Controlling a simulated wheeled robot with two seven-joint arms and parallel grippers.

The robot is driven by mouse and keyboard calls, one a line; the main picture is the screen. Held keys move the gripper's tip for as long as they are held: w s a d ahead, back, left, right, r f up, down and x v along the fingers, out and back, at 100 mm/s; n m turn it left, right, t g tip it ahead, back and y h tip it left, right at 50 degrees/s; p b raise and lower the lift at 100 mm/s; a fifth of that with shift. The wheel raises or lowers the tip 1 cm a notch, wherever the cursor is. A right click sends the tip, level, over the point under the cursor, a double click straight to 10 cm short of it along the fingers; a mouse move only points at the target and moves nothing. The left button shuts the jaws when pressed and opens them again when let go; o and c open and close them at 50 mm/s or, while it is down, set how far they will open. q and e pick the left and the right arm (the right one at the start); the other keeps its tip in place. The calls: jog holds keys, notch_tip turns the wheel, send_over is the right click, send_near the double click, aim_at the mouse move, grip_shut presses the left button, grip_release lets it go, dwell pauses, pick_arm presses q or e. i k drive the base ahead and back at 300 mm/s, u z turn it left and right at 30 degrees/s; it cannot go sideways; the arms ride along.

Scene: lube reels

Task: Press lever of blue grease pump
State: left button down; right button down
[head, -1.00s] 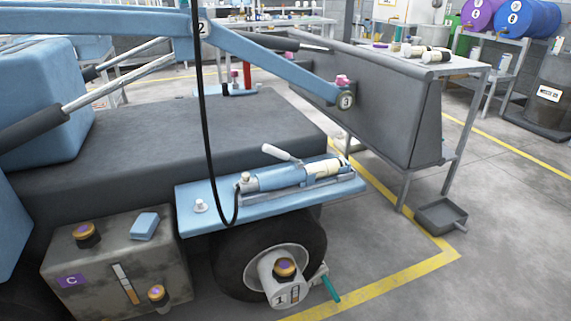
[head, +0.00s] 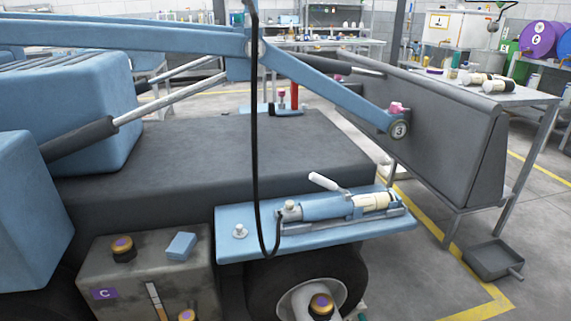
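The blue grease pump (head: 325,207) lies on a light blue shelf (head: 235,250) above the wheel, with a cream section at its right end. Its lever has a white grip (head: 323,181) that rises up and to the left from the pump body. A black hose (head: 256,130) hangs down from above and curves up to the pump's left end. Neither of my grippers is in view, and nothing touches the lever.
A grey tank marked C (head: 105,293) with capped fittings stands left of the shelf. A dark wheel (head: 265,290) sits below it. A grey bucket panel (head: 430,130) and a metal table (head: 520,95) stand at the right. A grey tray (head: 492,258) lies on the floor.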

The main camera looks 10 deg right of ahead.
aim_at(316, 178)
jog(key=u, duration=0.2)
jog(key=i, duration=1)
jog(key=z, duration=0.35)
